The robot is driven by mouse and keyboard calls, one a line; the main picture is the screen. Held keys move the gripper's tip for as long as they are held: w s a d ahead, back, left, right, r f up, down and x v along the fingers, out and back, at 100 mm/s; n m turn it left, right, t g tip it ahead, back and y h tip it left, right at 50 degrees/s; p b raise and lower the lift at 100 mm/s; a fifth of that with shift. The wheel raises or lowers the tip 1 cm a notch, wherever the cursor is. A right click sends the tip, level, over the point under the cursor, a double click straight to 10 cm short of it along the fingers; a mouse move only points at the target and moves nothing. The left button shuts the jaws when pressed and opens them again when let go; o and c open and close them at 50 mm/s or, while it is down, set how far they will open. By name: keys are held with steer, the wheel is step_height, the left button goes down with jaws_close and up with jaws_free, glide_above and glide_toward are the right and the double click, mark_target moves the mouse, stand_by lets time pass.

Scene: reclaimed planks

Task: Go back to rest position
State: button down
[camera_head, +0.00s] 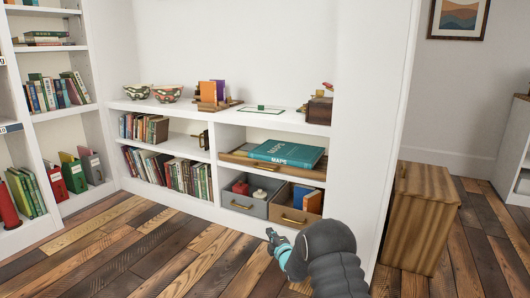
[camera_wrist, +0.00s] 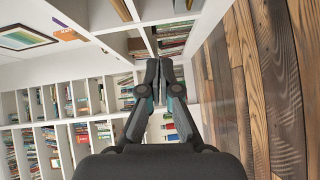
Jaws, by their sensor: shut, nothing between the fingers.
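My gripper (camera_head: 272,236) shows low in the head view, in front of the lower drawers and above the plank floor. Its dark fingers are shut and nothing shows between them. In the wrist view my gripper (camera_wrist: 163,66) points along the room, with its two fingers together in the middle of the picture. My dark arm fills the lower right middle of the head view. The gripper appears apart from the shelf and the drawers in the head view.
A low white shelf (camera_head: 190,208) holds books, a teal MAPS book (camera_head: 287,152), a grey drawer (camera_head: 245,208) and a brown drawer (camera_head: 296,217). Patterned bowls (camera_head: 168,94) stand on top. A wooden cabinet (camera_head: 421,220) stands at right. The plank floor (camera_head: 130,262) is clear at left.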

steer(key=s+d+f+m+g+h, duration=0.35)
steer(key=d+f+m, duration=0.3)
steer(key=f, duration=0.45)
steer(key=s+d+r+m+g+h+p, duration=0.1)
steer(key=s+d+m+g, duration=0.15)
steer(key=s, duration=0.35)
steer(key=s+d+r+m+g+h, duration=0.1)
steer(key=s+r+m+g, duration=0.15)
steer(key=s, duration=0.25)
steer(key=s+d+r+m+g+p, duration=0.2)
steer(key=s+r+m+p, duration=0.7)
steer(key=s+r, duration=3.3)
steer(key=shift+s+d+r+m+h+p, duration=0.25)
steer(key=shift+s+d+m+h+p, duration=0.15)
steer(key=shift+s+d, duration=0.55)
